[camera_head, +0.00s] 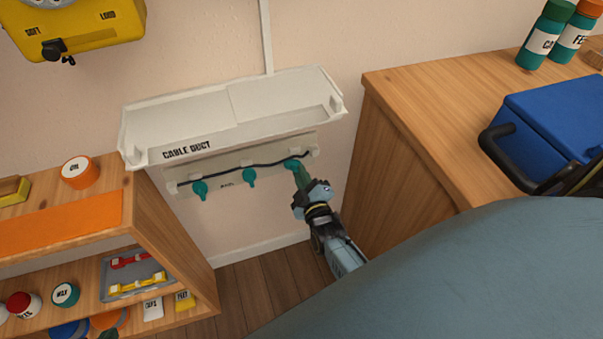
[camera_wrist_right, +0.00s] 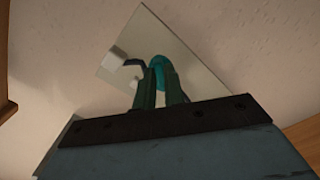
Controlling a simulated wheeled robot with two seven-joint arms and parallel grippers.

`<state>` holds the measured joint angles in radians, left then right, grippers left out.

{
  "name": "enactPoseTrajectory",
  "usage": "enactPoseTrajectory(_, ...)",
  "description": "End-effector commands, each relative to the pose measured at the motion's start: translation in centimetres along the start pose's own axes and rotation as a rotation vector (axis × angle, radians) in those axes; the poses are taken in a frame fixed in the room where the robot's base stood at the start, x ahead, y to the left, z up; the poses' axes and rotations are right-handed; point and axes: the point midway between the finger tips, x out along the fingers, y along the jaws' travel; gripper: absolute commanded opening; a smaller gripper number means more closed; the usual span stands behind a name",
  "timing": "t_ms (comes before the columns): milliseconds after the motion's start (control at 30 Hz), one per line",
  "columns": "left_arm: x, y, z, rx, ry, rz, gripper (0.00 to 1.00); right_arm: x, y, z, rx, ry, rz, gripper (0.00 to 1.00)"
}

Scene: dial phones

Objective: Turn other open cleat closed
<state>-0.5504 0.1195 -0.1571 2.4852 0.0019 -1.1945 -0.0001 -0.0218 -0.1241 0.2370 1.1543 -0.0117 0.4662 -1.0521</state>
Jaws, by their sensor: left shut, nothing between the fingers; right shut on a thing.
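A pale rail (camera_head: 225,186) is mounted on the wall under the cable duct, with a dark cable (camera_head: 232,166) running along it. The left teal cleat (camera_head: 200,189) and the middle teal cleat (camera_head: 250,177) hang down from the rail. My right gripper (camera_head: 301,178) is shut on the right teal cleat (camera_head: 291,164). The right wrist view shows the green fingers (camera_wrist_right: 160,93) around this teal cleat (camera_wrist_right: 161,68), partly hiding it. A dark green tip at the bottom edge, seemingly my left gripper (camera_head: 108,334), is shut and empty, away from the rail.
The white cable duct (camera_head: 240,110) overhangs the rail closely. A wooden cabinet (camera_head: 405,165) stands to the right, with a blue box (camera_head: 560,115) on top. A wooden shelf unit (camera_head: 150,215) with cans and a grey tray (camera_head: 110,290) is at left. Bare wall lies below the rail.

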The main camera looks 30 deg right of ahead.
Motion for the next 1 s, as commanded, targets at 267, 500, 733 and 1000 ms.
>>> enactPoseTrajectory(267,-0.8,-0.5,2.9,-0.006,-0.164,-0.013,0.0,0.0,-0.1,-0.1,0.263,0.001,-0.002,0.0)
enactPoseTrajectory(500,-1.5,-0.9,4.8,-0.01,-0.268,-0.02,0.0,0.0,-0.1,-0.1,0.485,0.001,-0.002,0.0)
enactPoseTrajectory(733,-2.1,-1.0,5.9,-0.014,-0.33,-0.025,0.0,0.0,-0.1,-0.1,0.664,0.001,-0.002,0.0)
enactPoseTrajectory(1000,-2.4,-1.1,6.5,-0.016,-0.367,-0.027,0.0,0.0,-0.1,-0.1,0.798,0.001,-0.001,0.0)
